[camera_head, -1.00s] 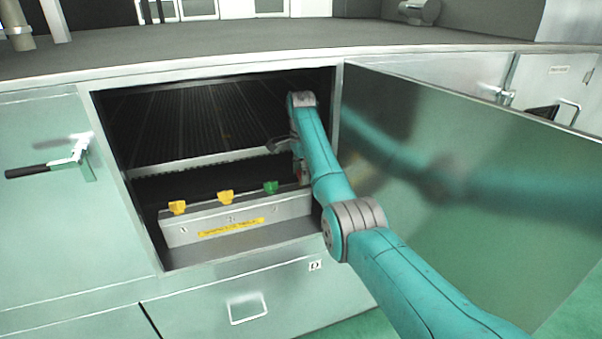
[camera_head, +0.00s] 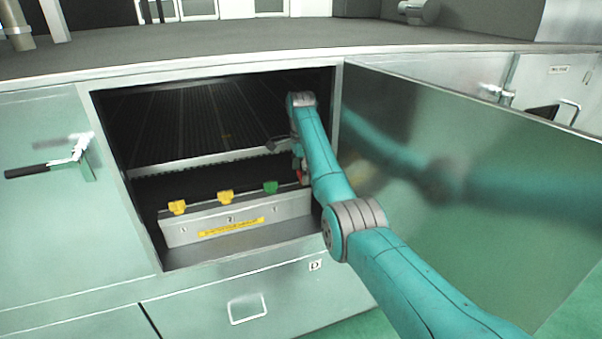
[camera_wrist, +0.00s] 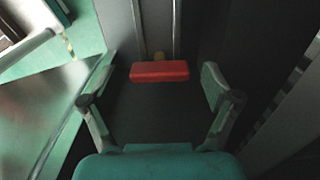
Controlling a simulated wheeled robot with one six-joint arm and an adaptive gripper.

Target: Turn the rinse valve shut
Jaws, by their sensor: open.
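A red bar-shaped handle (camera_wrist: 160,71) lies ahead of my gripper (camera_wrist: 160,90) in the wrist view, across the space between the fingertips. The fingers are spread wide on either side, with a gap to each end of the handle. In the head view a small red patch (camera_head: 302,169) shows beside my arm at the right end of the valve box (camera_head: 205,229); most of my gripper is hidden there. Two yellow handles (camera_head: 177,207) (camera_head: 225,197) and a green handle (camera_head: 270,187) stand along the box top. No readable label marks the rinse valve.
The box sits inside an open cabinet bay; its frame edge (camera_head: 127,190) is on the left. An open door (camera_head: 470,180) stands close along the right of my arm. A ribbed dark panel (camera_head: 215,120) is above and behind the box. A drawer (camera_head: 250,300) is below.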

